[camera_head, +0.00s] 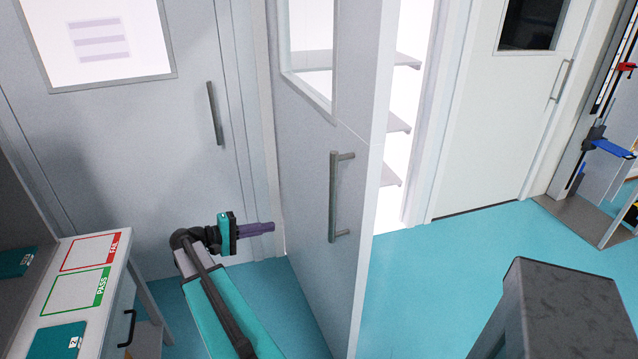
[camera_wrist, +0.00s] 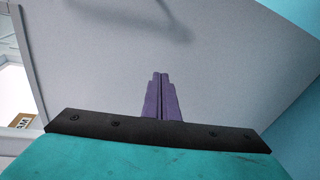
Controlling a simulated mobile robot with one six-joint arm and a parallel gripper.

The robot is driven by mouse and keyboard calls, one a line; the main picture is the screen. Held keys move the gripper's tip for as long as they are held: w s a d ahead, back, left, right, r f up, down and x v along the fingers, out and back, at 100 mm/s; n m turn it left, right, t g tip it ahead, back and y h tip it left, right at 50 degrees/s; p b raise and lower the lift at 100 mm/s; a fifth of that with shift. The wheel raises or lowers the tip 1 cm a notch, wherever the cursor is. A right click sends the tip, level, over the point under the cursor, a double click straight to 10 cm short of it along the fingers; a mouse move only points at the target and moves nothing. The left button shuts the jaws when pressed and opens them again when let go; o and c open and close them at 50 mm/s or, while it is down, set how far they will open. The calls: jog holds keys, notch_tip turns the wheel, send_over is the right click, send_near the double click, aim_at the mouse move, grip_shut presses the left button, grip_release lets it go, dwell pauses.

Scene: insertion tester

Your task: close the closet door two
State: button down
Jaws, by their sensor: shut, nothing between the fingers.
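A grey closet door (camera_head: 305,190) stands swung open in the middle of the head view, with a vertical bar handle (camera_head: 333,195) on the face turned toward me. Its window is cut off at the top. My gripper (camera_head: 273,227) has purple fingers, shut and empty, pointing right toward the hinge side of this door. I cannot tell whether the tips touch it. In the wrist view the shut fingers (camera_wrist: 161,76) lie in front of a broad pale grey panel (camera_wrist: 230,60). A blurred dark streak, perhaps a handle or its shadow, shows at the top.
Bright closet shelves (camera_head: 395,122) show behind the open door. A closed door (camera_head: 110,150) with a handle is at left, another (camera_head: 490,120) at right. A bench (camera_head: 60,310) with FAIL and PASS areas stands at lower left. Teal floor (camera_head: 430,270) is clear right of the open door.

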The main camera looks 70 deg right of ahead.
jog(key=s+d+r+m+g, duration=0.2)
jog(key=d+r, duration=0.2)
jog(key=r, duration=0.6)
jog(key=shift+s+d+g+h+p, duration=0.25)
jog(key=shift+d+g+h+p, duration=0.05)
jog(key=shift+r, duration=0.1)
jog(key=p+x, duration=0.5)
jog(key=x, duration=0.9)
jog(key=shift+s+d, duration=0.1)
jog(key=shift+d, duration=0.05)
